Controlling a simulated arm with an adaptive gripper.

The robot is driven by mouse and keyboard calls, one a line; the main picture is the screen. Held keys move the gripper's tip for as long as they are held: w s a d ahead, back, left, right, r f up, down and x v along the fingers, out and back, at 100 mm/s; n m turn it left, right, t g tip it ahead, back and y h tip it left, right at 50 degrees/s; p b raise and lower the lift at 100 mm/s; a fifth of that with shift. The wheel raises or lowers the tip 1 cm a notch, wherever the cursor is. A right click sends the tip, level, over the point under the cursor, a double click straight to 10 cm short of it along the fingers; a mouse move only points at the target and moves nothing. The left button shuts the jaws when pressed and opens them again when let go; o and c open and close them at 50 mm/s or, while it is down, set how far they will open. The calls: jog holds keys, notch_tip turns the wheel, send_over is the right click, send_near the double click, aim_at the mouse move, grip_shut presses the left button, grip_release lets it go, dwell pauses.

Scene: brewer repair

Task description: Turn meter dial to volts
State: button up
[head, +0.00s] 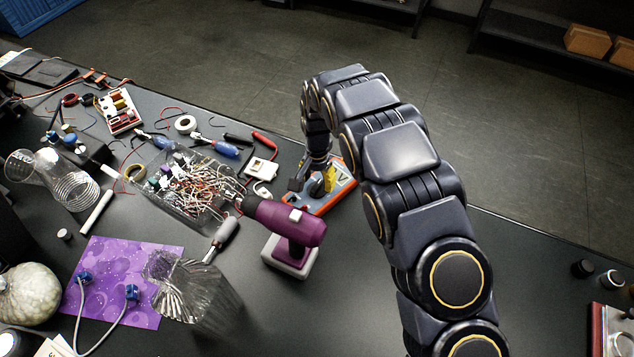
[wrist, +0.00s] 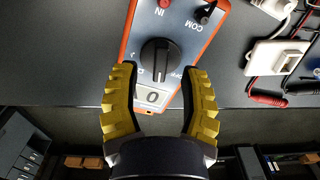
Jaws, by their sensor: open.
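The meter (head: 338,188) is an orange-edged, grey-blue box lying on the dark table, partly hidden by my gripper in the head view. In the wrist view the meter (wrist: 207,47) shows its black dial (wrist: 160,58), jacks marked IN and COM, and a small display reading 0. The word OFF is beside the dial on its right. The dial's exact setting is hard to tell. My gripper (wrist: 158,80) has yellow ribbed fingers, open, one on each side of the dial and apart from it. It also shows over the meter in the head view (head: 326,184).
A purple drill (head: 287,222) stands close to the meter's front left. A clear bin of wires (head: 190,187) is farther left. A white switch plate (wrist: 275,57) and red and black probe leads lie beside the meter. The table right of my arm is mostly clear.

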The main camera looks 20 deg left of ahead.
aim_at(317, 185)
notch_tip(317, 185, up, 10)
dwell(0.3)
